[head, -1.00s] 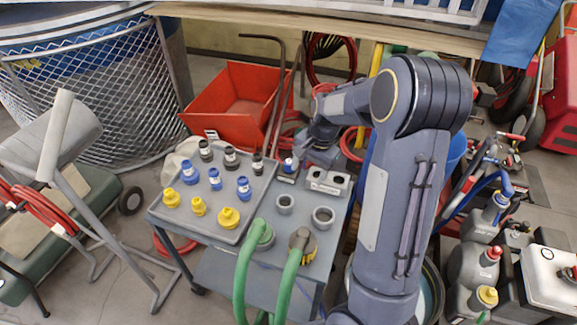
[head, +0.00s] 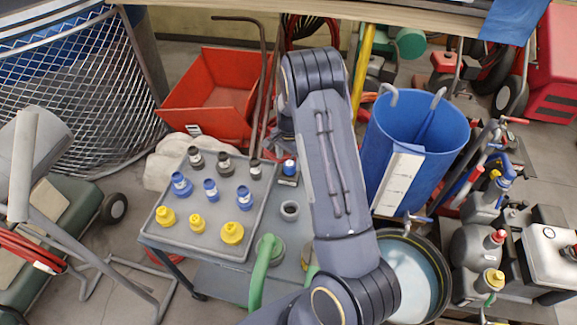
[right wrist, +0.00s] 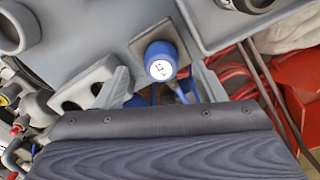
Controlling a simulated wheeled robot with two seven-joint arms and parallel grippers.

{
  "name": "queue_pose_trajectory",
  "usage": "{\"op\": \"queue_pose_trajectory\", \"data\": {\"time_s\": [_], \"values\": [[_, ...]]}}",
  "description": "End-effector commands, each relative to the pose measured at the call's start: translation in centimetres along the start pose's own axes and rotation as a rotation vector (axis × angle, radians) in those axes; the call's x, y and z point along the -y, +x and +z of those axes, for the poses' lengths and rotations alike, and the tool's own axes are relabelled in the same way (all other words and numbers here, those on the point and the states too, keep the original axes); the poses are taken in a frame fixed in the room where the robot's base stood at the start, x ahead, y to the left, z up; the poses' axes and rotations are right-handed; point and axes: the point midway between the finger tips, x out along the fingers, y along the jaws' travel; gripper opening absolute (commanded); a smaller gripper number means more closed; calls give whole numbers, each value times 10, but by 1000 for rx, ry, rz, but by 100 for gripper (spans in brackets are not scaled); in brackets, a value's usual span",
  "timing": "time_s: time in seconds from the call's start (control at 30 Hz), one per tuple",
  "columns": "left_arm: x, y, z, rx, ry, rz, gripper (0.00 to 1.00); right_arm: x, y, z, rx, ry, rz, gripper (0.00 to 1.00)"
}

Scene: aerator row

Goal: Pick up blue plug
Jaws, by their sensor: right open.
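A blue plug with a white marked top stands on a small dark square base at the back of the cart, right of the tray, in the head view (head: 289,168). In the right wrist view this plug (right wrist: 160,62) sits between the lines of the two fingers, near their tips. My right gripper (right wrist: 162,80) is open and holds nothing; contact with the plug cannot be told. In the head view my arm hides most of it. Three more blue plugs (head: 211,190) stand in the grey tray (head: 205,232). My left gripper is not in view.
Black plugs (head: 225,164) and yellow plugs (head: 197,223) share the tray. A grey block with holes (right wrist: 85,90) lies close to one finger. A red bin (head: 215,95) stands behind the cart.

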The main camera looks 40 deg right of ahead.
Motion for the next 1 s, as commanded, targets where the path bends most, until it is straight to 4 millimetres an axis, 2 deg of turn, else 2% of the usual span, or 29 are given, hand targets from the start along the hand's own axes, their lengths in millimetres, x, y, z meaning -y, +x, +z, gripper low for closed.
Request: {"op": "queue_pose_trajectory", "data": {"time_s": [0.1, 0.23, 0.53, 0.9, 1.0], "values": [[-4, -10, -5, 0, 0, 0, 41, -1, 17, -4, 3, 2, 5, 64], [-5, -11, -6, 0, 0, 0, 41, 0, 33, -4, 2, 1, 2, 64], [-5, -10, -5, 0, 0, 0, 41, 1, 38, -4, 0, 0, 0, 62], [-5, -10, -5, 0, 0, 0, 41, 1, 38, -4, 1, 0, 0, 14], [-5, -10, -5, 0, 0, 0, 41, 1, 37, -4, 0, 0, -1, 14]]}}
